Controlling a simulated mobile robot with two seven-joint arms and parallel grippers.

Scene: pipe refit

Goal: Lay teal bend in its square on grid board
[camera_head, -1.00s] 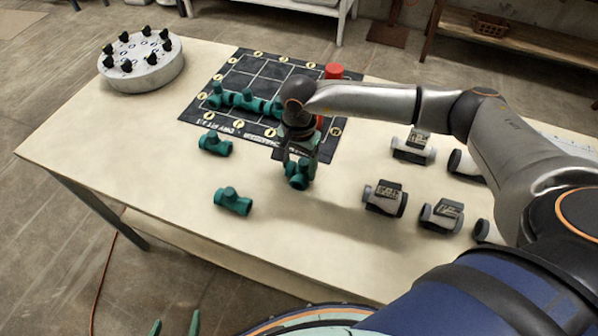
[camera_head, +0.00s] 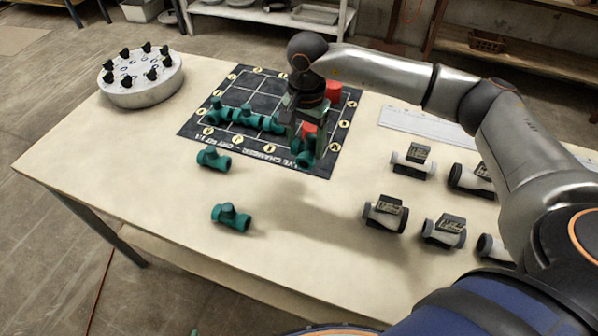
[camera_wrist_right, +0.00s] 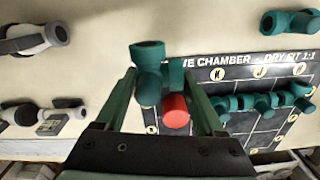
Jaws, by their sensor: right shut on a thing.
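My right gripper (camera_head: 304,143) is shut on the teal bend (camera_head: 306,156), holding it at the near right part of the black grid board (camera_head: 262,82). In the right wrist view the bend (camera_wrist_right: 148,62) sits between the fingers (camera_wrist_right: 160,78), its dark open end facing the camera. I cannot tell whether it touches the board. Several joined teal fittings (camera_head: 243,116) lie in a row across the board. Only a possible fingertip of my left gripper (camera_head: 194,332) shows at the bottom edge.
Red pieces stand on the board close to my right gripper, one behind (camera_head: 333,92) and one beside it (camera_head: 310,128). Two teal tees (camera_head: 213,158) (camera_head: 231,216) lie near the board. Grey valves (camera_head: 385,213) stand right; a round flange (camera_head: 141,78) stands far left.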

